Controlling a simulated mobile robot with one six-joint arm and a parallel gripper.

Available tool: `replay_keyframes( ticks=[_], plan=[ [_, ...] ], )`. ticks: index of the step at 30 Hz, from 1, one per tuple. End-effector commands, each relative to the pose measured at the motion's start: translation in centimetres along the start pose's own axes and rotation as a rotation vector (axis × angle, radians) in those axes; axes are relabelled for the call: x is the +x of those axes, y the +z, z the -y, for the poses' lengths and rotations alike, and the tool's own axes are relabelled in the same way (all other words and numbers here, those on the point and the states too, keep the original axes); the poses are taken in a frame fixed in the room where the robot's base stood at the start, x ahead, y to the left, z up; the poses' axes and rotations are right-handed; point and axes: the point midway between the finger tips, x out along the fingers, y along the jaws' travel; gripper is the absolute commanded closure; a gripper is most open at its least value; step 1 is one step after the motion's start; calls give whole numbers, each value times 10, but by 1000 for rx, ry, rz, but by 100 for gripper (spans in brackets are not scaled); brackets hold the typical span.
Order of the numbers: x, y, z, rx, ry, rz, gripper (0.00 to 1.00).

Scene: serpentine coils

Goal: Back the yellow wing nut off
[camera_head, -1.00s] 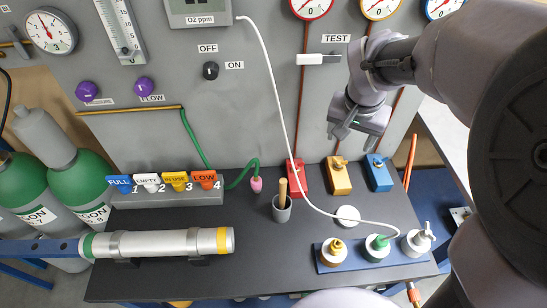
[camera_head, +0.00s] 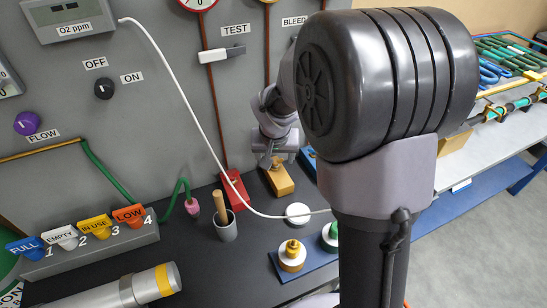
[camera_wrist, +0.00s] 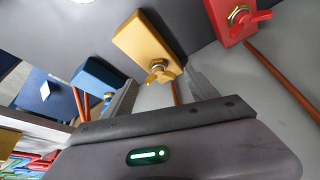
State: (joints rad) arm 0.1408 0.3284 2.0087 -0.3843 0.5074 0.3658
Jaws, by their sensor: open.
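The yellow wing nut (camera_wrist: 158,75) sits on a brass fitting on the face of a yellow block (camera_wrist: 140,40) in the wrist view. In the head view the yellow block (camera_head: 281,183) stands at the back of the dark bench, its wing nut (camera_head: 277,163) partly covered by my gripper. My gripper (camera_head: 275,150) is just above the block. In the wrist view my gripper (camera_wrist: 165,90) is open, its two fingers to either side of the wing nut. Nothing is held. I cannot tell whether a finger touches it.
A red block (camera_wrist: 232,22) with a red wing nut and a blue block (camera_wrist: 97,76) with a blue one flank the yellow block. A cup with a wooden handle (camera_head: 226,229), a white round cap (camera_head: 298,212) and a blue rack (camera_head: 300,270) stand in front.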

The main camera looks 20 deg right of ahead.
Motion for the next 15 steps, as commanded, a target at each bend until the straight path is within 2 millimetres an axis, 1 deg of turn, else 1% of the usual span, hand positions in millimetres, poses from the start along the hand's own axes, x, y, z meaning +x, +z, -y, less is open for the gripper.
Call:
replay_keyframes(
  ticks=[6,8,9,11,15],
  plan=[
    [0,0,0,0,0,0,33],
    [0,0,0,0,0,0,44],
    [0,0,0,1,0,0,52],
    [0,0,0,1,0,0,64],
    [0,0,0,1,0,0,92]
  ],
)
